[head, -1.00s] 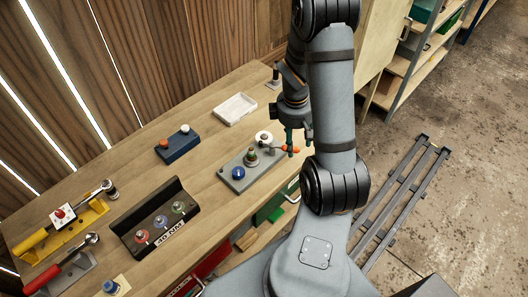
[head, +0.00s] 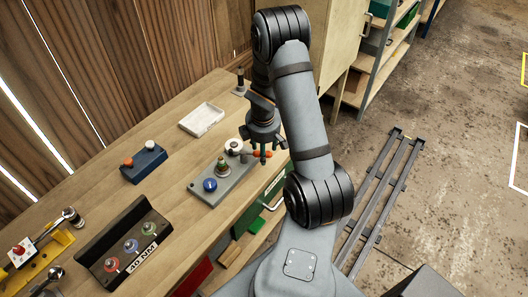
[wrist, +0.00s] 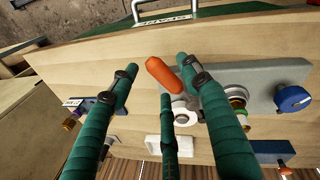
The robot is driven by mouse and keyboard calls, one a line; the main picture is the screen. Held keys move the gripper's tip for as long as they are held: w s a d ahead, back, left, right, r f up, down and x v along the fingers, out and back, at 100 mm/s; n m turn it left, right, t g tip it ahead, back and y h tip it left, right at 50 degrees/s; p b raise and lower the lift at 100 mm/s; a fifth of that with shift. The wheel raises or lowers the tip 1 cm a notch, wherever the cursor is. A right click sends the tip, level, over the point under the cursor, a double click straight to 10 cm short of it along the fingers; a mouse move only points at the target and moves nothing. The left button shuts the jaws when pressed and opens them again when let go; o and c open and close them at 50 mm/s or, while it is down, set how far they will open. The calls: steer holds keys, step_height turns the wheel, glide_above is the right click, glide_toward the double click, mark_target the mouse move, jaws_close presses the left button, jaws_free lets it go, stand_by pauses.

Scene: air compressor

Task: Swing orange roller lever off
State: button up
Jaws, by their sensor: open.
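The orange roller lever (head: 262,153) sticks out from the right end of a grey base block (head: 213,190), near the bench's front edge. In the wrist view the orange lever (wrist: 165,75) lies between the dark green fingers of my gripper (wrist: 158,80). The fingers are spread open, and I cannot tell whether any touches the lever. In the head view my gripper (head: 262,157) points down over the lever end and partly hides it. A white round part (head: 234,146) sits beside the lever; it also shows in the wrist view (wrist: 184,112).
The grey block also carries a blue knob (head: 210,185) and a green-and-red part (head: 221,168). A white tray (head: 201,120) and a blue box (head: 144,165) stand behind. A black holder (head: 105,251) is at front left. Green drawer (head: 275,192) below the bench edge.

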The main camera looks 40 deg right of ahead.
steer(key=shift+c, duration=1.3)
jaws_close()
